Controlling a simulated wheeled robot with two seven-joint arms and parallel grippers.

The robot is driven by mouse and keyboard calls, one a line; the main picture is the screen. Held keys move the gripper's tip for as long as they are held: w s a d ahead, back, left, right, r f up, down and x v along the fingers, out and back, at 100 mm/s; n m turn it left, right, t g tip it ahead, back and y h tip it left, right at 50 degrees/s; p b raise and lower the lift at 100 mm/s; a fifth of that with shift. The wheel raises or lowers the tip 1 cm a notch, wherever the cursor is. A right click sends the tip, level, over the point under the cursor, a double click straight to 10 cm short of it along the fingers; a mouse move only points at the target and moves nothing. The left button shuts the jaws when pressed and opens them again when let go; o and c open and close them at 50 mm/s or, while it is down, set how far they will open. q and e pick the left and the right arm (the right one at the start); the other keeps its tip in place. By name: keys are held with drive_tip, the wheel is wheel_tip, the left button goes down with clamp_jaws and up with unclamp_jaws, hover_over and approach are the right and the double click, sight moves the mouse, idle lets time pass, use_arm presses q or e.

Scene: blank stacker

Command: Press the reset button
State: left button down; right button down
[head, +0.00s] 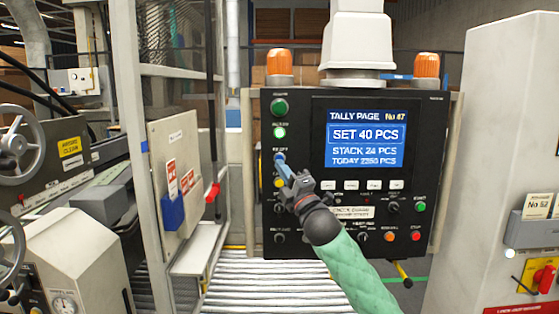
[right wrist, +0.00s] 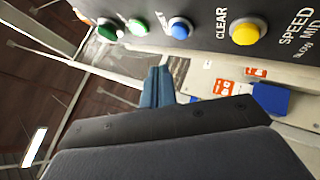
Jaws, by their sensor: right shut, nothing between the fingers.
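The blue reset button (head: 279,157) is in the left column of the black control panel (head: 310,103), under a lit green button (head: 279,132). My right gripper (head: 284,169) is shut and empty, its fingertips just below and right of the blue button and overlapping its lower edge in the head view. In the right wrist view the closed fingertips (right wrist: 158,72) show below the blue button (right wrist: 180,28), with a visible gap in the picture. I cannot tell the depth between them. My left gripper is not in view.
A yellow button labelled CLEAR (right wrist: 248,31) sits beside the blue one, partly behind my gripper in the head view. The screen (head: 365,139) reads SET 40 PCS, STACK 24 PCS. A roller conveyor (head: 275,285) runs below. A cabinet (head: 500,130) stands at right.

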drive_tip(key=shift+s, duration=1.05)
